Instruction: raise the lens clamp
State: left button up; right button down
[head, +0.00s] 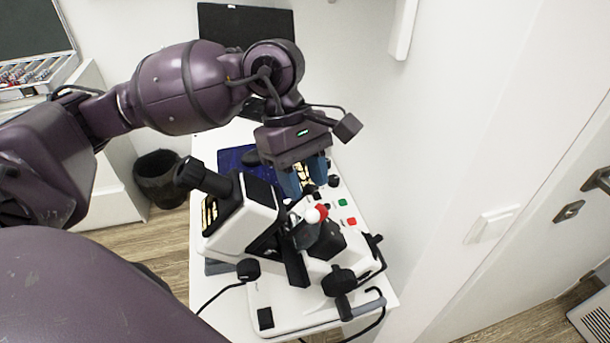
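A white and black lensmeter (245,215) stands on the white table, its black eyepiece (203,177) pointing up and to the left. On its middle are a red part and a white ball (313,215) close together. I cannot tell for sure which part is the lens clamp; the gripper and dark parts crowd that area. My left gripper (306,190) points down just above and behind the red part and white ball. Its two blue fingers are apart, with a gap between them, and I see nothing held. Contact with the instrument cannot be made out. My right gripper is not in view.
The white table (207,290) is narrow, with a wall close on its right. A dark blue mat (232,160) lies behind the instrument. A black cable (218,295) hangs off the left edge. A dark bin (160,178) stands on the floor, and a door is at far right.

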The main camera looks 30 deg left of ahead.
pick_arm(q)
jog(key=shift+r, duration=0.1)
jog(key=w+a+r, duration=0.1)
jog(key=a, duration=0.3)
jog(key=w+a+r, duration=0.2)
jog(key=a, duration=0.2)
jog(key=w+a+r+b, duration=0.1)
jog(key=a, duration=0.4)
jog(key=shift+w+r, duration=0.2)
jog(key=shift+w, duration=0.1)
